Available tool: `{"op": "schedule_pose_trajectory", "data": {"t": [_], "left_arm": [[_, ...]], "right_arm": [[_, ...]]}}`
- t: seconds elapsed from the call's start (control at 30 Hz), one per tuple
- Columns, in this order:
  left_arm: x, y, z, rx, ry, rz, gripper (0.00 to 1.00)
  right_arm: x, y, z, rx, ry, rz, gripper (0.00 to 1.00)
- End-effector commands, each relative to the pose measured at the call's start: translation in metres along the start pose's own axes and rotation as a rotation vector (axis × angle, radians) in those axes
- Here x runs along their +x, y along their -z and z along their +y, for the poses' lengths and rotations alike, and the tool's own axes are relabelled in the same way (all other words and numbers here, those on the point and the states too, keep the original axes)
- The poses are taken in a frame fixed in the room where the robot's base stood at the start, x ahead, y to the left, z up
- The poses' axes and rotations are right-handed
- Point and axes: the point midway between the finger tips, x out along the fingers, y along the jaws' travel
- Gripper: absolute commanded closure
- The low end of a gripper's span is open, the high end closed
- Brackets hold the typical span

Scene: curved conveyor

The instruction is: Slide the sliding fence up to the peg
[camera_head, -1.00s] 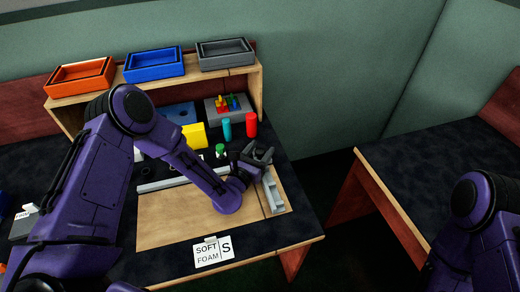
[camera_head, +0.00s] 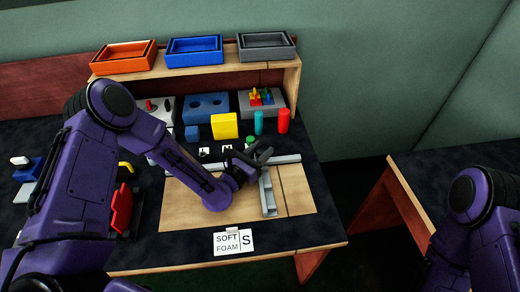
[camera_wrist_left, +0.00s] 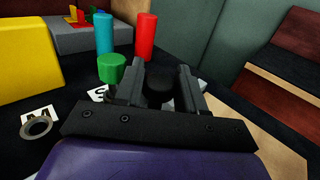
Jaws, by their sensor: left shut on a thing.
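The sliding fence (camera_head: 267,197) is a grey L-shaped bar on the right part of the wooden board (camera_head: 297,195). Its far end is near the pale rail (camera_head: 288,159) along the board's back edge. My left gripper (camera_head: 262,154) is over that far end. In the left wrist view its fingers (camera_wrist_left: 160,78) are shut on a round black knob (camera_wrist_left: 158,92), seemingly the fence's. I cannot pick out a peg on the board; my left arm hides part of it. My right gripper is out of view.
A green cylinder (camera_head: 250,141), a teal cylinder (camera_head: 259,122), a red cylinder (camera_head: 283,121) and a yellow block (camera_head: 224,126) stand behind the rail. A card (camera_head: 233,242) reading "SOFT FOAM S" stands in front. Bare board lies right of the fence.

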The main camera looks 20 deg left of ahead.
Motion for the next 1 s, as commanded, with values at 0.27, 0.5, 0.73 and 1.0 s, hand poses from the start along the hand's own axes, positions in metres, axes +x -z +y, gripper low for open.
{"op": "schedule_pose_trajectory", "data": {"t": [0.27,0.5,0.73,1.0], "left_arm": [[0.001,-0.001,-0.001,0.004,0.007,-0.003,1.0],[0.001,-0.001,0.0,0.003,0.005,-0.002,0.44],[-0.006,0.0,0.001,0.001,0.002,-0.001,0.44],[-0.067,0.002,0.002,-0.001,0.0,0.0,0.44]], "right_arm": [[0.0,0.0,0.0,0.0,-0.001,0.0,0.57],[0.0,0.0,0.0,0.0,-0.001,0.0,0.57],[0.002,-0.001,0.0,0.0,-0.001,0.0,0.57],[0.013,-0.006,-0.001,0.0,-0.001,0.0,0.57]]}}
